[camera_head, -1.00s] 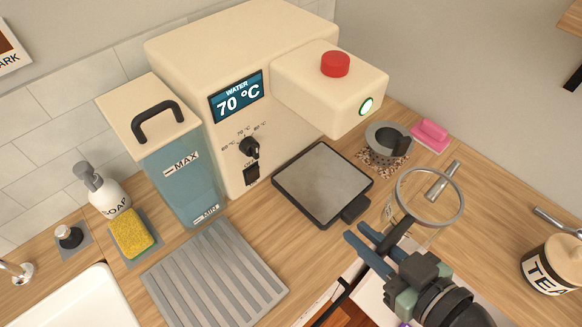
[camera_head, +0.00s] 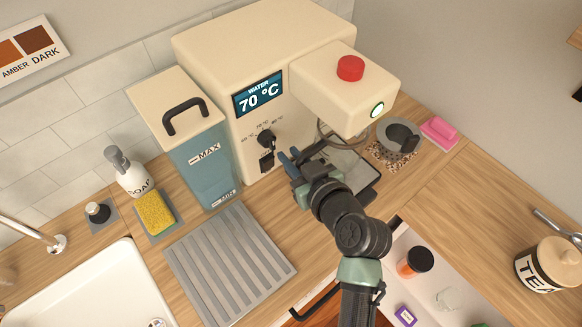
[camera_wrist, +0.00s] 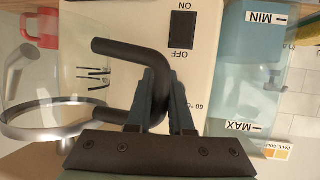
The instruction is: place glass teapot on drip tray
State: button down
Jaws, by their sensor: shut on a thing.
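The glass teapot (camera_head: 320,128) is clear, with a metal rim and a black handle. In the head view it is under the overhanging head of the water machine, over the drip tray (camera_head: 367,176), and mostly hidden by that head and my arm. I cannot tell whether its base touches the tray. My gripper (camera_head: 291,157) is shut on the handle, left of the pot's body. In the wrist view, the fingers (camera_wrist: 161,92) grip the black handle, with the teapot's rim (camera_wrist: 55,128) at lower left. The tray is a dark square frame with a grey plate, partly covered by my arm.
The cream water machine (camera_head: 215,50) reads 70 °C. Its blue tank (camera_head: 203,165) stands left of the gripper. A ribbed grey mat (camera_head: 228,268) lies in front. A round grey item (camera_head: 401,137) and a pink item (camera_head: 439,132) are right. An open drawer (camera_head: 440,275) is below.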

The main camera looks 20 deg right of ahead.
notch_tip(320, 180, down, 5)
jog(key=shift+f, duration=0.2)
jog(key=shift+w+p, duration=0.1)
jog(key=shift+p, duration=0.3)
jog(key=shift+f, duration=0.2)
jog(key=shift+f, duration=0.2)
jog(key=c, duration=0.8)
grip_release()
jog(key=shift+r, duration=0.1)
